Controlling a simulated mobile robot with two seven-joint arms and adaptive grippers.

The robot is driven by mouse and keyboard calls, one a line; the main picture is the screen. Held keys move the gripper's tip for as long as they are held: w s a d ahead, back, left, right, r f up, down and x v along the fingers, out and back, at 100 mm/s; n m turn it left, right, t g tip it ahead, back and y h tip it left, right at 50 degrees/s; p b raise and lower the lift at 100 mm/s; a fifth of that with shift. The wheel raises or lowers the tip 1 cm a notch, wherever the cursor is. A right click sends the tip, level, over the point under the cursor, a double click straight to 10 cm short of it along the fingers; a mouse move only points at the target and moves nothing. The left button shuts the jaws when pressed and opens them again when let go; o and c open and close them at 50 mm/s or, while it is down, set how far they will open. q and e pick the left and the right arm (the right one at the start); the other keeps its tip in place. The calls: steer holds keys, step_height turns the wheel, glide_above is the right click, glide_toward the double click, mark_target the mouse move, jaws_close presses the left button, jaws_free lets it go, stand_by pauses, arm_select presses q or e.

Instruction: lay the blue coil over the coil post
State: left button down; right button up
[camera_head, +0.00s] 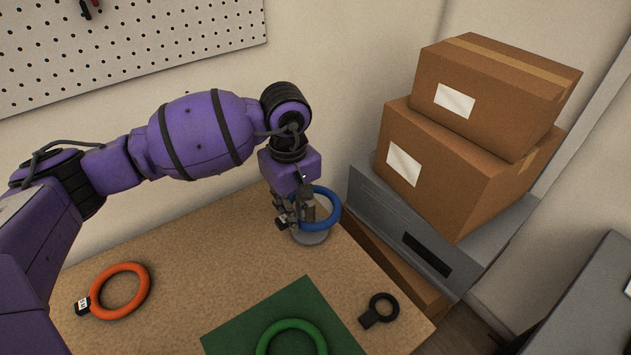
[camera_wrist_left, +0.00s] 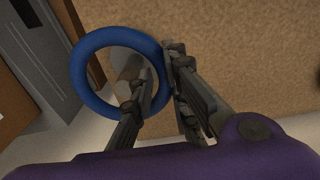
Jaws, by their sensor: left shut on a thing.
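The blue coil (camera_head: 334,207) is a ring held tilted at the right end of the table. My left gripper (camera_head: 292,214) is shut on its left side, pointing down. The grey coil post (camera_head: 309,204) stands on a round base (camera_head: 311,237) right beside the gripper. In the left wrist view the blue coil (camera_wrist_left: 82,87) appears around the post (camera_wrist_left: 130,72), whose tip lies inside the ring's outline. I cannot tell how far down the post the coil is. The gripper hides part of the ring and post. My right gripper is not in view.
An orange coil (camera_head: 93,298) lies at the table's left. A green coil (camera_head: 323,342) lies on a green mat (camera_head: 240,322) in front. A small black ring (camera_head: 397,303) lies at the front right. Cardboard boxes (camera_head: 440,165) are stacked right of the table. A pegboard (camera_head: 150,45) hangs behind.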

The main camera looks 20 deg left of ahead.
arm_select(q)
steer(key=shift+f+b, duration=0.4)
steer(key=shift+f, duration=0.35)
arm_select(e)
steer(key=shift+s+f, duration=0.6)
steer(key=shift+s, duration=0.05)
arm_select(q)
steer(key=shift+f+b, duration=0.6)
steer(key=shift+f, duration=0.25)
steer(key=c, duration=1.6)
jaws_free()
steer(key=shift+s, duration=0.1)
steer(key=shift+r, duration=0.35)
step_height(320, 180, up, 10)
steer(key=shift+r, duration=0.1)
steer(key=shift+s+a+r, duration=0.1)
steer(key=shift+r, duration=0.5)
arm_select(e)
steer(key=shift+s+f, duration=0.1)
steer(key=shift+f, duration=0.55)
